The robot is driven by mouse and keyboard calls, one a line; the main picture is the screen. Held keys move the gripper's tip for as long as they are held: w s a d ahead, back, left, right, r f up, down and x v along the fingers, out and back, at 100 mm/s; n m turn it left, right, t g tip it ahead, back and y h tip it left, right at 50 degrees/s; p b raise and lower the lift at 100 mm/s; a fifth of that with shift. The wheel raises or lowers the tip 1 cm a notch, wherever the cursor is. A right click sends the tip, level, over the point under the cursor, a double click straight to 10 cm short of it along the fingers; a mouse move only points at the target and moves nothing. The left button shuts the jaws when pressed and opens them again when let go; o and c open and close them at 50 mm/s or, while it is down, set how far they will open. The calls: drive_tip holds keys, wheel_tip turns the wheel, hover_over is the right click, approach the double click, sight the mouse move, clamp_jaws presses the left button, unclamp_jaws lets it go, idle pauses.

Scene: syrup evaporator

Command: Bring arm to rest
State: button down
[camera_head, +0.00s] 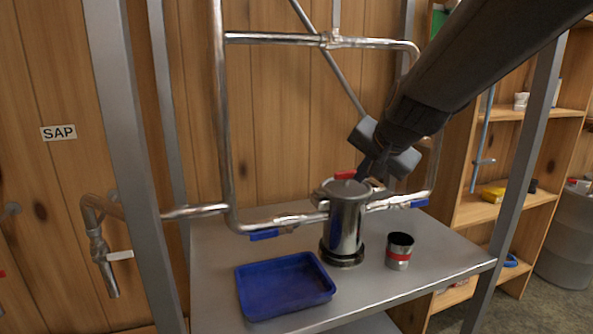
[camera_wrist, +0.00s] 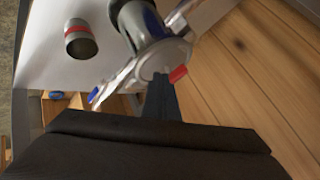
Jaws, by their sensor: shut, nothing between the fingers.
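My gripper (camera_head: 366,172) is at the end of my dark arm, which reaches in from the upper right. Its fingers are shut and empty, just above and behind the lidded metal canister (camera_head: 345,218) with a red handle (camera_head: 345,174) on top. I cannot tell whether the fingers touch the canister. In the wrist view my gripper (camera_wrist: 160,85) points toward the canister top (camera_wrist: 158,55), and the red handle (camera_wrist: 178,74) is just right of the fingertips.
Steel pipes (camera_head: 228,120) with blue valve levers (camera_head: 264,235) run around the canister. A blue tray (camera_head: 284,308) and a metal cup with a red band (camera_head: 399,252) stand on the grey table (camera_head: 450,262). Uprights (camera_head: 135,170) flank it; wooden shelves (camera_head: 505,215) stand right.

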drive_tip(key=s+d+f+n+g, duration=0.2)
drive_tip(key=s+f+n+g, duration=0.1)
drive_tip(key=s+f, duration=0.8)
drive_tip(key=s+d+f+n+g+h, duration=0.1)
drive_tip(key=s+f+n+g, duration=0.3)
drive_tip(key=s+f, duration=0.7)
drive_tip(key=shift+s+d+f+g, duration=0.15)
drive_tip(key=shift+s+d+g, duration=0.5)
drive_tip(key=shift+s+g, duration=0.15)
